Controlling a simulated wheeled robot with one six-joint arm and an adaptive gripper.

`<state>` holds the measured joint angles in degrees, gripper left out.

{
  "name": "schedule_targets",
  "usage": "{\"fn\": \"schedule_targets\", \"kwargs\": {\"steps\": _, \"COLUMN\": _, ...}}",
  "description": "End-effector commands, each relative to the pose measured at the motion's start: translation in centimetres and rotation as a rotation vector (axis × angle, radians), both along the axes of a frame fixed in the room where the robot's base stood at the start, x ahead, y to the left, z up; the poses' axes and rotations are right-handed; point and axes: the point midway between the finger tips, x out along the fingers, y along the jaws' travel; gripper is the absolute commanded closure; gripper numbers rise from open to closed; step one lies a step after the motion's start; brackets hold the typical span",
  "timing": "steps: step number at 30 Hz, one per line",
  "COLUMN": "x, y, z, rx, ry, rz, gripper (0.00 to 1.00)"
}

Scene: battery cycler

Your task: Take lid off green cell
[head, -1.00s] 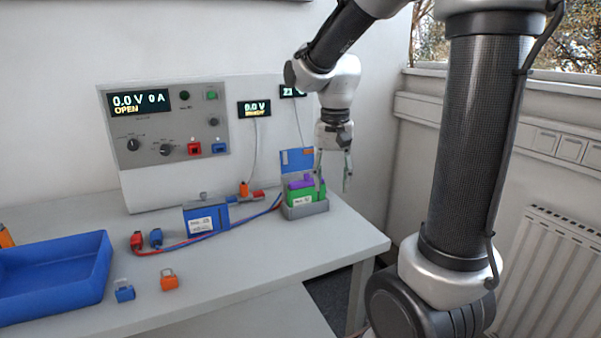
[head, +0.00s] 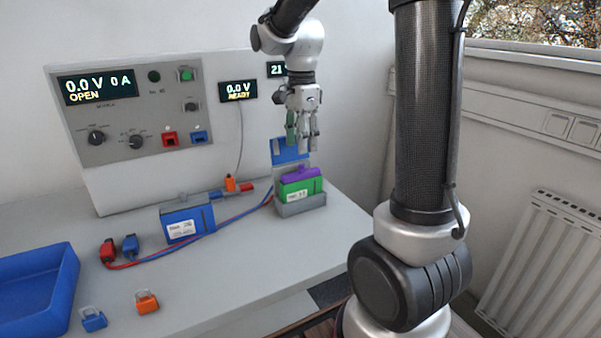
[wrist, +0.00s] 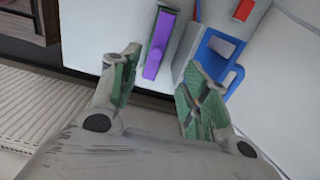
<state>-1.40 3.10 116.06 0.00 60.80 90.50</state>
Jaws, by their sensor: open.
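The green cell (head: 293,192) sits in a grey holder (head: 303,209) at the right part of the bench, with a white label on its front. A purple lid (head: 300,172) is on top of the cell. In the wrist view the purple lid (wrist: 160,44) is a long strip ahead of the fingers. My gripper (head: 303,143) is open and empty, above the cell and apart from it. In the wrist view its green-padded fingers (wrist: 158,68) are spread, with the lid lying between their lines.
A blue tray (head: 38,292), an orange clip (head: 147,302) and a blue clip (head: 93,319) are at front left.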

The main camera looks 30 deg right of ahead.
Motion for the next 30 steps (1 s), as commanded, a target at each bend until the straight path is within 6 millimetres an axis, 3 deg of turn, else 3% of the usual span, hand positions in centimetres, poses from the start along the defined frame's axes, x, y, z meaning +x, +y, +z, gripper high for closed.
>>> {"fn": "schedule_targets", "kwargs": {"steps": 18, "x": -0.6, "y": 0.4, "z": -7.5, "rx": 0.0, "ry": 0.004, "rz": -0.02, "gripper": 0.54}}
{"fn": "schedule_targets", "kwargs": {"steps": 26, "x": -0.6, "y": 0.4, "z": -7.8, "rx": 0.0, "ry": 0.0, "rz": -0.02, "gripper": 0.54}}
{"fn": "schedule_targets", "kwargs": {"steps": 30, "x": -0.6, "y": 0.4, "z": -7.8, "rx": 0.0, "ry": 0.0, "rz": -0.02, "gripper": 0.78}}
